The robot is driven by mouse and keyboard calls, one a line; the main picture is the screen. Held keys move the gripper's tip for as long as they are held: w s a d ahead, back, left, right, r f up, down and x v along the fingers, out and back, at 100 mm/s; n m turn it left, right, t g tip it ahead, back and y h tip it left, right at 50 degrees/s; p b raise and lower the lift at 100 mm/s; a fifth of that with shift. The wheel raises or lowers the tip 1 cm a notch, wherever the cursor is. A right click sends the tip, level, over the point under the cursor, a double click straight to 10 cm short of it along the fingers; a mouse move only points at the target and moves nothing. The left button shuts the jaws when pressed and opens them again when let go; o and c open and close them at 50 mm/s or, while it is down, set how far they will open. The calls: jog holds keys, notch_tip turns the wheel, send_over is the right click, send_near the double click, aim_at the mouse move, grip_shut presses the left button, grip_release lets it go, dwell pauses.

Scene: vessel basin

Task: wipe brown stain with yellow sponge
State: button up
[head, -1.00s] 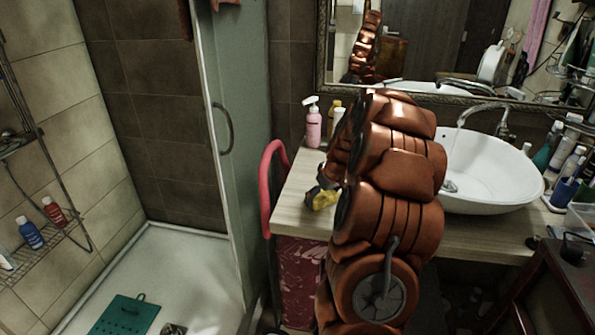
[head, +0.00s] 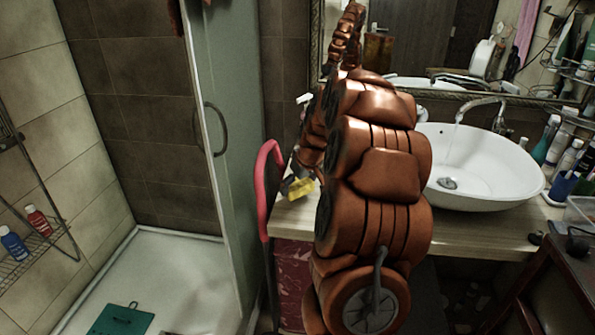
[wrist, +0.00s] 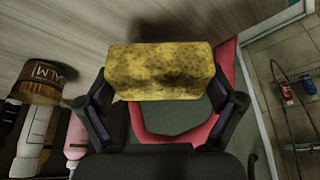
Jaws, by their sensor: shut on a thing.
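The yellow sponge (head: 302,188) is at the left end of the wooden counter in the head view. In the wrist view the sponge (wrist: 160,72) spans the space between both fingers of my gripper (wrist: 160,95), which is shut on it. Wood grain and a dark shadow lie behind the sponge; I cannot tell whether it touches the counter. I cannot make out a brown stain in either view; my arm and the sponge hide part of the counter.
The white basin (head: 480,165) stands on the counter (head: 480,236) right of my arm. A pink-red curved rail (head: 262,185) is close by the counter's left end. In the wrist view, a brown-capped jar (wrist: 45,82) and a pink bottle (wrist: 76,140) stand left of my gripper.

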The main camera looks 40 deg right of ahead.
jog(key=shift+r, duration=2.5)
